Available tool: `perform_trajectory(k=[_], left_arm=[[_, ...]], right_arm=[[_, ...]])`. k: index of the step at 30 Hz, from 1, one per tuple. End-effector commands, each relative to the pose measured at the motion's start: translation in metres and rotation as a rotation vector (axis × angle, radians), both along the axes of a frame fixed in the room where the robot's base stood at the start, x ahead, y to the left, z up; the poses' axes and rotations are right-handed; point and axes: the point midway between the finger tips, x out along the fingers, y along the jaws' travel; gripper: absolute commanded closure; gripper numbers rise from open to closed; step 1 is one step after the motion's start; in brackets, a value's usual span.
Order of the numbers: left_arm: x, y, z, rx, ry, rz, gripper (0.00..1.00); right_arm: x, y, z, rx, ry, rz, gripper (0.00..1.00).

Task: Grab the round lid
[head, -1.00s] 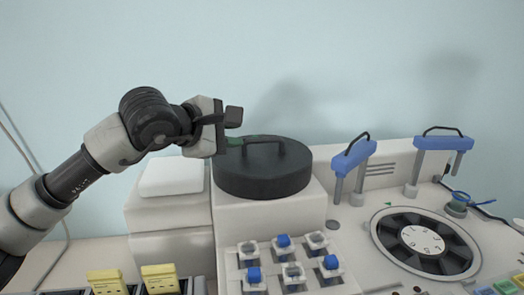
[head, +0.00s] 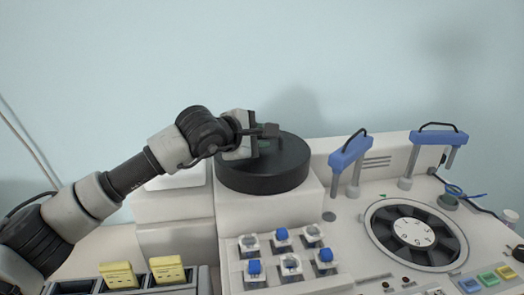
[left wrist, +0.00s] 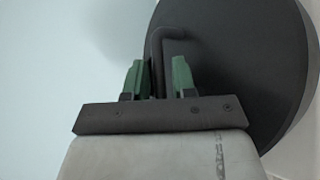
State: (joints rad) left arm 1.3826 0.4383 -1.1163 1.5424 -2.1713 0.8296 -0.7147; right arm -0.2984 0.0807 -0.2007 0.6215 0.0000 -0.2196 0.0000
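The round lid (head: 262,180) is a dark grey disc on top of the white machine at the centre of the head view. It also fills the right side of the left wrist view (left wrist: 245,60). Its bar handle (left wrist: 157,48) shows between the two green fingertips of my left gripper (left wrist: 158,78). The fingers are apart, with small gaps beside the handle. In the head view my left gripper (head: 265,146) is over the lid and hides most of the handle. My right gripper is not in view.
A rack (head: 240,268) of small jars, some blue-capped, stands in front of the lid. Two blue-handled pieces (head: 351,148) (head: 440,140) and a dark round carousel (head: 385,238) are to the right. Yellow holders (head: 118,275) sit at front left. The air above the lid is free.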

Motion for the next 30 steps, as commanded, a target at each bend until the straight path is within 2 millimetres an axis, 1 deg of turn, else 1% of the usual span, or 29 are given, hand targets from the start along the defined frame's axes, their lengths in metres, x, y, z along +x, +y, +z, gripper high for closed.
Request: perform_trajectory(k=[1, 3, 5, 16, 19, 23, 30], left_arm=[[0.000, 0.000, 0.000, 0.000, 0.000, 0.000, 0.81], [0.000, 0.000, 0.000, 0.000, 0.000, 0.000, 0.92], [0.000, 0.000, 0.000, 0.000, 0.000, 0.000, 1.00], [0.000, 0.000, 0.002, -0.001, -0.002, 0.000, 1.00], [0.000, 0.000, 0.005, -0.002, -0.004, 0.000, 1.00], [0.000, 0.000, 0.022, -0.003, -0.008, -0.001, 1.00], [0.000, 0.000, 0.070, -0.002, -0.006, 0.000, 1.00]], right_arm=[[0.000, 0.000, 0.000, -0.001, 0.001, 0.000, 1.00], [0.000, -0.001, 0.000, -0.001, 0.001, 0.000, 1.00], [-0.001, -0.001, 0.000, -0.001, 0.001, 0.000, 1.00], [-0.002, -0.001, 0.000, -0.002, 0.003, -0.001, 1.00], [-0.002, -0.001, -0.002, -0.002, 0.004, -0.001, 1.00], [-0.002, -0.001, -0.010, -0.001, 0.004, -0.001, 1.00], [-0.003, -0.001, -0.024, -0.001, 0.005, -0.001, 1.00]])
